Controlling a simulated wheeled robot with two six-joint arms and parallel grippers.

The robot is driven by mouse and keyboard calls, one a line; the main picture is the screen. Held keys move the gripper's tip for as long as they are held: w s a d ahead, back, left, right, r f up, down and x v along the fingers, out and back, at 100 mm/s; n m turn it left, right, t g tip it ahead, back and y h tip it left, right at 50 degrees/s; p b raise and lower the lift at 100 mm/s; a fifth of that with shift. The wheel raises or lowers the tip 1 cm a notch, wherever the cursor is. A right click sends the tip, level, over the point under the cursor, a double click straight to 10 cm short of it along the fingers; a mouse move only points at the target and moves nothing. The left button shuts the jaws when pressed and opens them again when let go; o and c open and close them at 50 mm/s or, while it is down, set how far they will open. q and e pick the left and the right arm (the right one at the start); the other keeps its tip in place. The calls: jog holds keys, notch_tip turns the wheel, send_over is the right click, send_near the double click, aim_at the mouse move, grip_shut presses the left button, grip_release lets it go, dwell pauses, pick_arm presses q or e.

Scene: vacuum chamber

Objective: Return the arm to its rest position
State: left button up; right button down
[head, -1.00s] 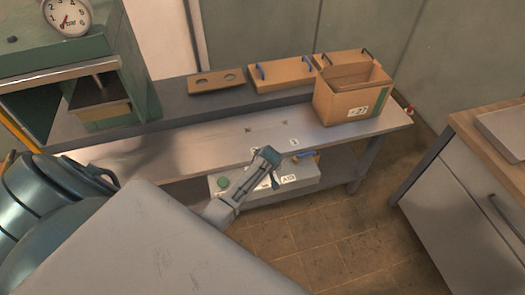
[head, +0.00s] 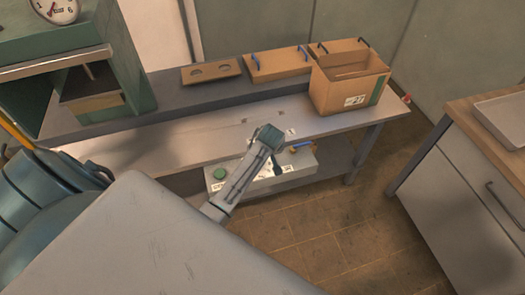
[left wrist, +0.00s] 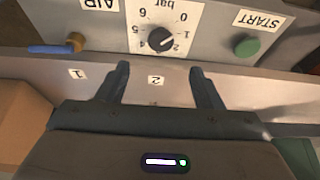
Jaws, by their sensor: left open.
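My left arm enters the head view from the lower left, with a large pale link filling the lower middle. Its left gripper (head: 272,150) is beside the shelf's front edge, in front of the grey control box. In the left wrist view the left gripper (left wrist: 159,72) has its two dark fingers apart, with nothing between them. The control box (left wrist: 215,55) lies beyond the fingertips, seen upside down, with a black knob (left wrist: 160,39) and a green START button (left wrist: 246,47). My right gripper is not in view.
A cardboard box (head: 335,97) stands on the bench (head: 170,148). A blue-handled valve (left wrist: 55,49) is on the control box's AIR side. A wooden-topped cabinet (head: 455,195) stands at the right. Tiled floor (head: 330,235) lies open between bench and cabinet.

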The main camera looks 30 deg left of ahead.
pick_arm(q)
jog(key=shift+s+d+r, duration=0.1)
jog(key=shift+r, duration=0.2)
jog(key=shift+s, duration=0.1)
jog(key=s+d+r+m+h, duration=0.1)
jog(key=s+d+r+m, duration=0.2)
jog(key=s, duration=0.7)
jog(key=s+d+r+m+h, duration=0.1)
jog(key=s+r+m, duration=0.3)
jog(key=s, duration=0.5)
jog(key=s+d+r+m+h, duration=0.1)
jog(key=s+d+r+m, duration=0.2)
jog(key=s, duration=0.7)
jog(key=a+f+b, duration=0.2)
jog(key=f, duration=1.6)
jog(key=a+f+b, duration=0.2)
jog(key=f, duration=1.5)
jog(key=s+a+f+g+b, duration=0.1)
jog(key=s+f+b, duration=0.2)
jog(key=s+f, duration=1.5)
notch_tip(320, 180, down, 4)
jog(key=shift+s+a+f+g+b, duration=0.1)
jog(key=shift+s+a+g+b, duration=0.1)
jog(key=shift+s+g+b, duration=0.15)
